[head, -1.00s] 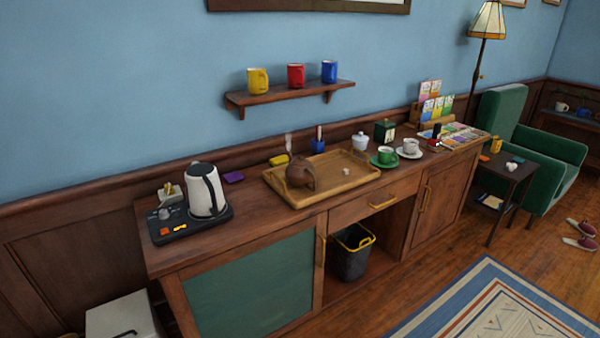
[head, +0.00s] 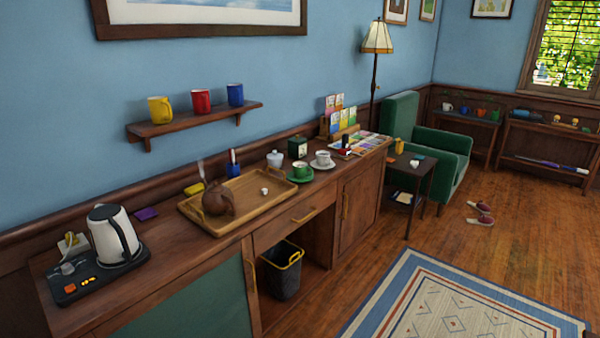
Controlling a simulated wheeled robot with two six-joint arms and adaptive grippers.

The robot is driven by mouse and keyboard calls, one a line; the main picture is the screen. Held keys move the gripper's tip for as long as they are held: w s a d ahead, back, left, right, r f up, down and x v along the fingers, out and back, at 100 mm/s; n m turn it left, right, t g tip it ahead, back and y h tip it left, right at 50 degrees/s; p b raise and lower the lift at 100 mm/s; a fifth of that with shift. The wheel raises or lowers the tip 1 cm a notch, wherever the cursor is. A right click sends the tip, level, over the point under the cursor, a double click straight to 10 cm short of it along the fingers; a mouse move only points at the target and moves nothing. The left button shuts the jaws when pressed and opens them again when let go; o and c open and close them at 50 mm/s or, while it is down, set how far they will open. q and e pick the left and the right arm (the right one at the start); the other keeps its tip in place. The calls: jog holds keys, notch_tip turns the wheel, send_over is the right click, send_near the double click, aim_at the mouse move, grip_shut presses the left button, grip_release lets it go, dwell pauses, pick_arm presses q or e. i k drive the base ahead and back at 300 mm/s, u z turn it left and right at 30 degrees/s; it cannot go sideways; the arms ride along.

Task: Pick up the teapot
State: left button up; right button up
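The teapot (head: 217,199) is small, round and brown. It stands upright on the left part of a wooden tray (head: 262,211) on the sideboard (head: 165,262). A pale wisp, like steam, rises at its upper left. Neither of my grippers shows in the head view.
A white kettle (head: 113,234) on a black base stands left of the tray. A green cup (head: 301,170), a white cup (head: 322,159) and a lidded white jar (head: 275,159) stand right of it. A bin (head: 282,272) sits in the sideboard's open bay. Floor (head: 365,245) shows in front, with a patterned rug (head: 450,305).

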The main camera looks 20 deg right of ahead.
aim_at(216, 199)
jog(key=z, duration=0.35)
jog(key=k, duration=0.45)
jog(key=z, duration=0.95)
jog(key=k, duration=0.85)
jog(key=z, duration=0.6)
jog(key=i, duration=1.7)
jog(key=u, duration=0.55)
jog(key=i, duration=1.15)
jog(key=u, duration=1.25)
jog(key=i, duration=0.8)
jog(key=u, duration=0.95)
